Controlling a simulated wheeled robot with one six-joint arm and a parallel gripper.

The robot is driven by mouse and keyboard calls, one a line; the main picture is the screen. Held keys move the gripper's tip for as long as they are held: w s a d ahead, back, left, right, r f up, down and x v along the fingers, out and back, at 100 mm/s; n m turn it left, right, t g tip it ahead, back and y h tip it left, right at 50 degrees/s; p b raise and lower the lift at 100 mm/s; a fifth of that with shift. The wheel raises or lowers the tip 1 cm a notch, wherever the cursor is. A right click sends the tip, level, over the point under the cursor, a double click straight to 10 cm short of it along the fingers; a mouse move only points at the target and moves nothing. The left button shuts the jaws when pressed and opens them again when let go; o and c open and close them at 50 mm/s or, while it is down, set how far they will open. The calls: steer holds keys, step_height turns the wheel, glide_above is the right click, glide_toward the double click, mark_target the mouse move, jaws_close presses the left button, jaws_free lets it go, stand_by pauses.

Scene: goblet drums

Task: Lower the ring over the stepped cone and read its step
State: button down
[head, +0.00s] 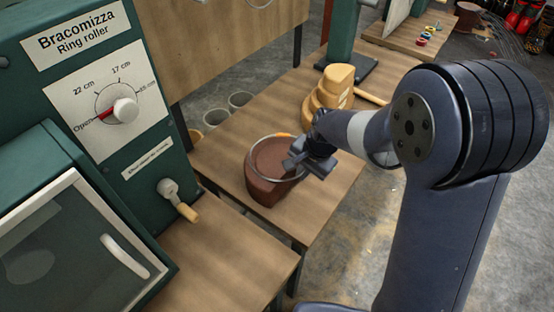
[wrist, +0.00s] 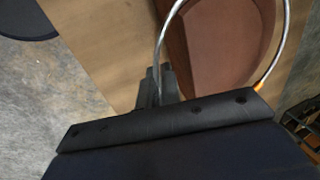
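The thin metal ring (head: 253,168) has a small orange mark and lies level over the mouth of a reddish-brown drum body. It also shows in the wrist view (wrist: 286,45). My gripper (head: 297,163) is at the ring's right side, shut on its rim; the fingers show in the wrist view (wrist: 155,88). I cannot tell whether the ring touches the drum. The stepped cone (head: 335,80), pale wood with several round steps, stands farther back on the bench, behind my gripper. Its lower right side is partly hidden by my arm.
The drum body (head: 268,188) stands on the wooden bench (head: 225,160). The green ring roller (head: 150,150) is at left, its red pointer near "Open". A wooden handle (head: 370,97) lies beside the cone. Bench front is clear.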

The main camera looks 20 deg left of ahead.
steer(key=shift+r, duration=0.5)
steer(key=s+d+b, duration=0.1)
steer(key=s+d, duration=0.2)
steer(key=d, duration=0.6)
steer(key=shift+s+d+b, duration=0.15)
steer(key=shift+d+b, duration=0.1)
steer(key=shift+b, duration=0.15)
stand_by(0.5)
